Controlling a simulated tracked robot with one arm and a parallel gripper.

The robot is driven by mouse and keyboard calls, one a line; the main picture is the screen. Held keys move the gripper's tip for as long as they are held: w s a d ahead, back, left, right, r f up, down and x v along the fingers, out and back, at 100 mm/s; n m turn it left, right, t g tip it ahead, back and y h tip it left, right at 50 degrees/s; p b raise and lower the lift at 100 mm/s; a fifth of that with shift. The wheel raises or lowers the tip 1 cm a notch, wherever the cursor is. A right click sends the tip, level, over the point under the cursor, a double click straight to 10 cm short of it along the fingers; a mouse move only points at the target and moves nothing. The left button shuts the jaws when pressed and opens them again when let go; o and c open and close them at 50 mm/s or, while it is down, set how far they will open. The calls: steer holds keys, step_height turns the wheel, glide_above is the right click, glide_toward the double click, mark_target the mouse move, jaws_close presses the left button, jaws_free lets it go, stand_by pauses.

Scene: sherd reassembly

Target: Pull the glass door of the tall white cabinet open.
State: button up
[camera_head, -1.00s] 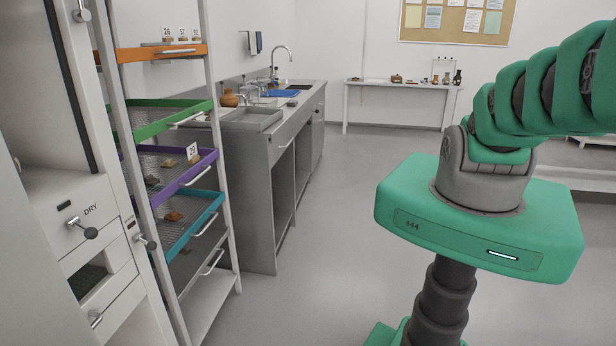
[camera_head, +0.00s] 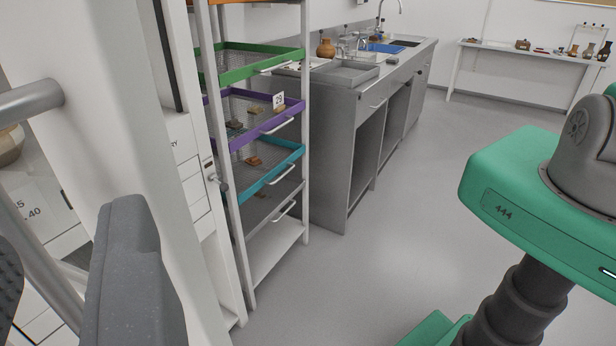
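The tall white cabinet's door shows close up at the left, with a broad white frame (camera_head: 125,130) and a glass pane (camera_head: 35,185). Through the glass I see part of a brown pot and a label. A grey bar handle (camera_head: 28,98) stands off the frame on a round post, and its bar slopes down to the right. My gripper (camera_head: 62,240) is at the lower left, with one grey finger in full view and the other cut off by the left edge. The fingers are apart, with the bar between them in the picture. I cannot tell whether they touch it.
Beyond the cabinet stands a white drying unit (camera_head: 180,150), then a rack (camera_head: 305,120) with coloured trays holding sherds. A grey sink counter (camera_head: 330,150) follows. My green base is at the right. The grey floor (camera_head: 350,270) between is clear.

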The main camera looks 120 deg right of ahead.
steer(key=s, duration=0.4)
steer(key=shift+a+r, duration=0.1)
steer(key=shift+r, duration=0.1)
